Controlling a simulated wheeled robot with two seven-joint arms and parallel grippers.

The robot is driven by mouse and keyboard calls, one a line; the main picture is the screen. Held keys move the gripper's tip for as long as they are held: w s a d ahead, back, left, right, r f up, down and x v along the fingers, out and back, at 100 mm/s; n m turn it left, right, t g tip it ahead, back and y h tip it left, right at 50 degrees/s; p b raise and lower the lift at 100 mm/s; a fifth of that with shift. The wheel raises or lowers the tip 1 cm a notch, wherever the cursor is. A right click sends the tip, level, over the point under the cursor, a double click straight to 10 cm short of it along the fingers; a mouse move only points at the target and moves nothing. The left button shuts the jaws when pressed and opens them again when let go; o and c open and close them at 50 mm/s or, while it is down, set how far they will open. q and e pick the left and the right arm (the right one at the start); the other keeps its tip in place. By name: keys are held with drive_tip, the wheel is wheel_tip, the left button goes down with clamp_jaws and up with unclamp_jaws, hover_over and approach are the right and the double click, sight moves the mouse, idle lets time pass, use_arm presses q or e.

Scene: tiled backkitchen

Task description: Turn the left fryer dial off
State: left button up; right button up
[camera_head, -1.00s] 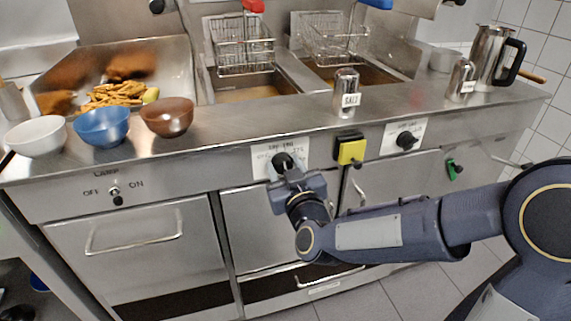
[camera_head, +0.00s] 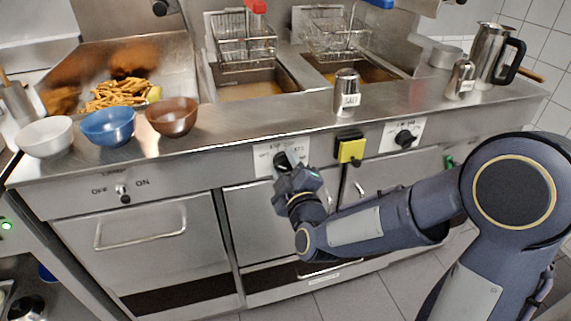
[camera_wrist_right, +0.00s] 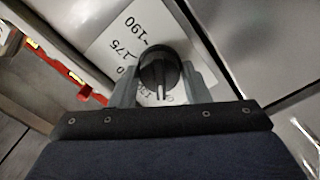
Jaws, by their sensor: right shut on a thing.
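The left fryer dial (camera_head: 281,159) is a black round knob on a white printed label, on the steel front below the left fryer. My right gripper (camera_head: 288,165) is at this dial and partly covers it. In the right wrist view the dial (camera_wrist_right: 158,68) sits between the two fingers of my right gripper (camera_wrist_right: 162,82), which are shut on it. The label (camera_wrist_right: 125,42) shows 190 and 175; its lower part is hidden by the gripper. The left gripper is not in view.
A second dial (camera_head: 404,137) is to the right, past a yellow-and-black switch (camera_head: 351,150). A salt shaker (camera_head: 347,93) stands on the counter above. White, blue (camera_head: 108,127) and brown bowls stand at the left. Cupboard handles stick out below.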

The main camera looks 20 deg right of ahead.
drive_tip(key=shift+f+n, duration=0.1)
drive_tip(key=shift+n, duration=0.4)
drive_tip(key=o, duration=0.9)
drive_tip(key=shift+o, duration=0.2)
drive_tip(key=s+p, duration=0.1)
drive_tip(key=s, duration=0.6)
drive_tip(key=shift+s, duration=0.4)
drive_tip(key=shift+d, duration=0.15)
